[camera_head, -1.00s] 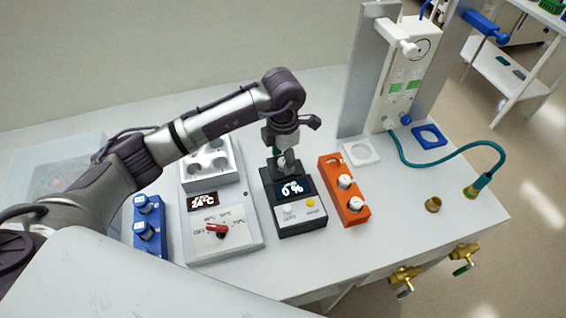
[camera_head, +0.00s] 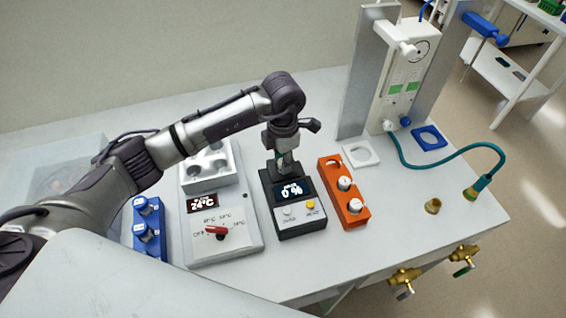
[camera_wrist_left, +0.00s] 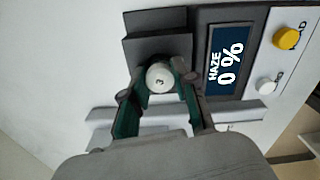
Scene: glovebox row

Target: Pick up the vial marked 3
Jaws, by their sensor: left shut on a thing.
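My left gripper (camera_head: 287,163) is over the back of the black haze meter (camera_head: 299,226), with its fingers pointing down. Its display reads "HAZE 0 %". In the left wrist view the green-lined fingers (camera_wrist_left: 160,88) are shut on a white-capped vial (camera_wrist_left: 159,78) at the meter's raised rear block (camera_wrist_left: 128,50). The mark on the cap is too small to read surely, and the vial's body is hidden. The fingers hide this vial in the head view. My right gripper is not in view.
An orange rack (camera_head: 329,188) right of the meter holds two white-capped vials and has an empty far hole. A heater block (camera_head: 245,233) reading 24 °C stands left, beside a blue rack (camera_head: 149,250) with blue-capped vials. A teal hose (camera_head: 455,153) lies right.

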